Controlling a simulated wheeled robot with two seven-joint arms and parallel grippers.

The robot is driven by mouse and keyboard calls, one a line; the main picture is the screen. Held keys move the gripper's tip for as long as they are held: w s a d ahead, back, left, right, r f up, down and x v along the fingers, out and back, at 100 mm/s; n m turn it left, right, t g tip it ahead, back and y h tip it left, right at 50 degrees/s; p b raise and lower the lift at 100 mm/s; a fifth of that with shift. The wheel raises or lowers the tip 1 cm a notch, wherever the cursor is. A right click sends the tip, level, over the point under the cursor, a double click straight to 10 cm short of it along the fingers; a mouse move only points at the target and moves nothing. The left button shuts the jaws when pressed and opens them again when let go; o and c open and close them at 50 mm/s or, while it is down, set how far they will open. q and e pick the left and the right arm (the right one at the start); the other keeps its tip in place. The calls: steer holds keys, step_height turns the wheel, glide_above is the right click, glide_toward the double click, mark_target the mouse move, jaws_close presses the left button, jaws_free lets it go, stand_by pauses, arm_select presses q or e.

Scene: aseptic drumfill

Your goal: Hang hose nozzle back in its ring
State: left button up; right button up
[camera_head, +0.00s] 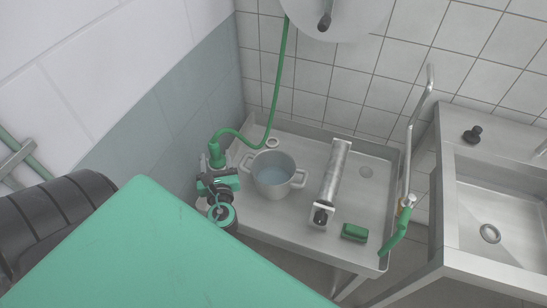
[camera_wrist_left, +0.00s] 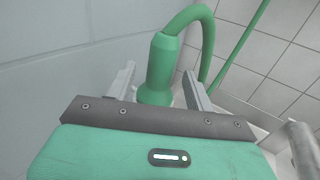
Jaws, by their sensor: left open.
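The green hose nozzle (camera_head: 217,152) is at the left end of the steel table, the hose curving from its top. In the left wrist view the nozzle (camera_wrist_left: 155,78) is upright, flared at its lower end, between the two fingers of my left gripper (camera_wrist_left: 158,70). The fingers are apart, one on each side. My left gripper (camera_head: 217,168) also shows in the head view, close below the nozzle. My right gripper is out of view.
A two-handled pot (camera_head: 274,174) stands close right of my left gripper. A steel cylinder (camera_head: 335,180), a green block (camera_head: 355,232) and a pipe with a green handle (camera_head: 396,237) are further right. The green hose (camera_head: 277,85) hangs from a round housing (camera_head: 345,12). A tiled wall stands close left.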

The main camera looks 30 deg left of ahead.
arm_select(q)
steer(key=b+v, duration=0.2)
steer(key=v, duration=0.9)
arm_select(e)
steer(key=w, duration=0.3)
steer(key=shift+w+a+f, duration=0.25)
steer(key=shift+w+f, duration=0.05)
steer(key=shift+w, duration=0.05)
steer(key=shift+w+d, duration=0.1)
